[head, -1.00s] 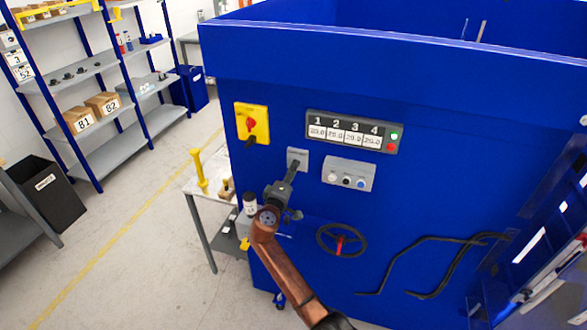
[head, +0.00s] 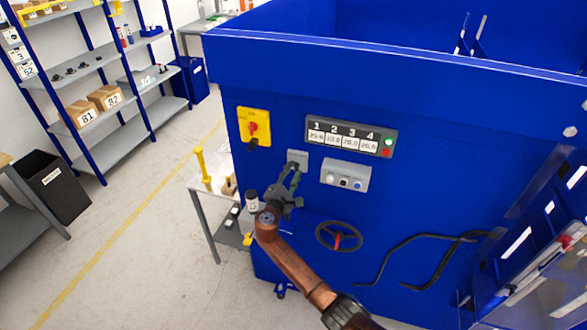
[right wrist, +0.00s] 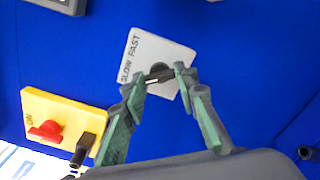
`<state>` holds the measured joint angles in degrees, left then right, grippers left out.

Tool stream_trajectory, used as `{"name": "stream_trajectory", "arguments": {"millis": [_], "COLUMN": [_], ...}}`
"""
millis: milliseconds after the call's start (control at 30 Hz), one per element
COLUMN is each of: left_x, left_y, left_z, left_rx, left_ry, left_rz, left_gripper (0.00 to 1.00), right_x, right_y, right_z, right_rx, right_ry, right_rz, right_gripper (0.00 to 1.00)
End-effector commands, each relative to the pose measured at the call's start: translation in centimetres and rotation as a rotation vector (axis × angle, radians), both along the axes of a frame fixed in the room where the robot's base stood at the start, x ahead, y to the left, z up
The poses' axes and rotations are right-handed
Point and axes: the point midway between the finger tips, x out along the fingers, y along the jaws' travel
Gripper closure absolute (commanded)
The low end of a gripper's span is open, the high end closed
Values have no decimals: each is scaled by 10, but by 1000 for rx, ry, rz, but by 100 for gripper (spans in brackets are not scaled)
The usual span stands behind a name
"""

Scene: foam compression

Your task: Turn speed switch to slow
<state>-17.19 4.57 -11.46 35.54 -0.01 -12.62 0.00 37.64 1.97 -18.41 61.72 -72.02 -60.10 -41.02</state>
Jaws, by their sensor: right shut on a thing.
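The speed switch (right wrist: 160,48) is a light grey plate on the blue machine, lettered SLOW and FAST. Its black knob (right wrist: 158,76) sits between the green fingertips of my right gripper (right wrist: 163,79). The gripper is shut on the knob, with one finger on each side of it. In the head view the switch plate (head: 298,156) shows just above the gripper (head: 291,173), and the knob is mostly hidden there. I cannot tell the knob's exact setting. My left gripper is in neither view.
A yellow plate with a red switch (head: 253,127) is left of the speed switch. A numbered display (head: 350,137) and a button box (head: 345,176) are to the right. A black handwheel (head: 339,236) is below. A small table (head: 203,182) stands at the left.

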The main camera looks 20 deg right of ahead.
Motion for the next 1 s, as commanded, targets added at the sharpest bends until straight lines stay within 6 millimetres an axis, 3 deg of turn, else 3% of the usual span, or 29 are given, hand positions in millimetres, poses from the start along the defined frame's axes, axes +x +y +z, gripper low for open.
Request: {"name": "stream_trajectory", "arguments": {"millis": [300, 900, 933, 1000], "left_x": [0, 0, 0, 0], "left_y": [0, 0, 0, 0], "left_z": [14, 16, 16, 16], "left_rx": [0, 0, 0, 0], "left_ry": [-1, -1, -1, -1], "left_rz": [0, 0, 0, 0], "left_gripper": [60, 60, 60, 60], "right_x": [0, 0, 0, -1], "right_y": [0, 1, 1, 0], "right_z": [-1, -4, -4, -3], "right_rx": [-115, -145, -145, -145], "right_ry": [82, 103, 103, 103], "right_rz": [1, 1, 1, 1], "right_gripper": [97, 97, 71, 67]}}
